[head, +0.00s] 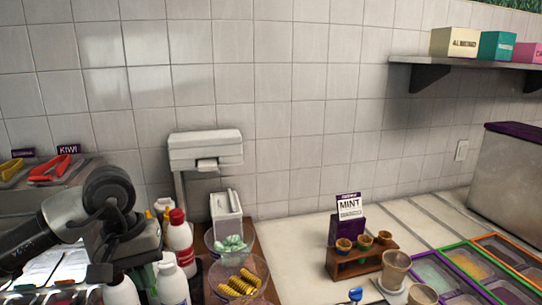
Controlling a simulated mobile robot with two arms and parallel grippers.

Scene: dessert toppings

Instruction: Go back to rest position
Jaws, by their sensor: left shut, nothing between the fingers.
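My left arm comes in from the left edge, with its dark wrist in front of the bottles. My left gripper (101,270) points down over the near left counter. Its fingers are shut with nothing between them. It is partly lost against the dark wrist and the bottles. My right gripper is not in view.
Sauce bottles (179,242), one red-capped, crowd close beside my left gripper. Clear bowls (262,270) hold toppings. A wooden stand (345,268) with small cups, a MINT sign (349,206), clear cups (395,269) and framed topping trays (473,264) stand further right. A shelf (465,63) overhangs.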

